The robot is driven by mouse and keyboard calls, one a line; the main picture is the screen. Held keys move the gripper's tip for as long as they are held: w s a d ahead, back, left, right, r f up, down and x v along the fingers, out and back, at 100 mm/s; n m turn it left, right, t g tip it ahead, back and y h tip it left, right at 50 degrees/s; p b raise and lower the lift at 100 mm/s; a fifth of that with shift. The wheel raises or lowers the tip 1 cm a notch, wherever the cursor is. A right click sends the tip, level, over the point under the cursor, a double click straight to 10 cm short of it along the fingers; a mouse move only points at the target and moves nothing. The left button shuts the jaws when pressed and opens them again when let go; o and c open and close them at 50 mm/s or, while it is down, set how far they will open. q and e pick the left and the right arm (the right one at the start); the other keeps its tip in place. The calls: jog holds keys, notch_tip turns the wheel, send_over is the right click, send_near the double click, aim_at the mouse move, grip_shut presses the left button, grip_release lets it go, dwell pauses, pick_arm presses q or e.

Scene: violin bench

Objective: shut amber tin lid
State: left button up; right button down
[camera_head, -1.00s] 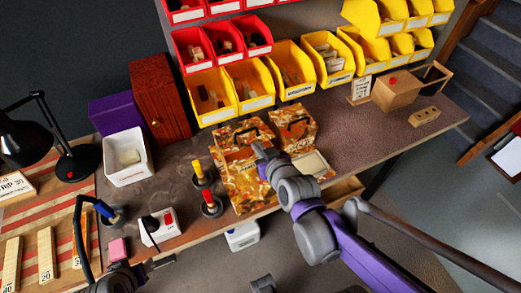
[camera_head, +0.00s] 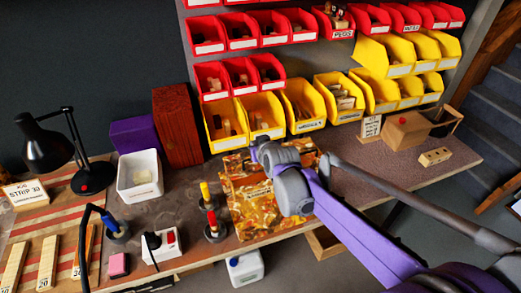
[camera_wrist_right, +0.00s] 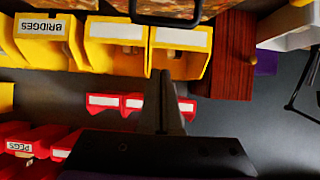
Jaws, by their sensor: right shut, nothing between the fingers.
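The amber tin (camera_head: 265,212) has a mottled orange and brown pattern and sits on the bench, partly hidden behind my right arm. More of the same pattern stands up behind it, to the left (camera_head: 236,163) and right of my wrist; I cannot tell how far the lid is open. My right gripper (camera_head: 256,141) is at the back edge of the patterned surfaces, fingers shut and empty. In the right wrist view the shut fingers (camera_wrist_right: 164,98) point toward a black handle and an amber strip (camera_wrist_right: 205,8) at the top, apart from them. Of my left gripper, at most a dark sliver shows at the bottom edge.
Yellow bins (camera_head: 262,113) and red bins (camera_head: 239,70) hang close behind the gripper. A dark red wooden box (camera_head: 177,125) and a white tub (camera_head: 139,188) stand left. Yellow and red-handled tools (camera_head: 213,224) stand beside the tin.

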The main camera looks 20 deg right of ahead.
aim_at(257, 171)
jog(key=x, duration=0.5)
jog(key=s+f, duration=0.2)
jog(key=s, duration=0.1)
jog(key=shift+s+f, duration=0.15)
jog(key=shift+s, duration=0.1)
pick_arm(q)
jog(key=shift+s, duration=0.15)
pick_arm(e)
jog(key=shift+f, duration=0.1)
jog(key=shift+t, duration=0.6)
jog(key=s+f+b, duration=0.1)
jog(key=f+b, duration=0.1)
jog(key=s+f+b, duration=0.1)
jog(key=f+b, duration=0.1)
jog(key=shift+s+d, duration=0.1)
jog(key=shift+s, duration=0.25)
pick_arm(q)
jog(key=f, duration=0.2)
jog(key=s+f, duration=0.1)
jog(key=f, duration=0.1)
jog(key=shift+f, duration=0.1)
pick_arm(e)
jog(key=shift+r, duration=0.1)
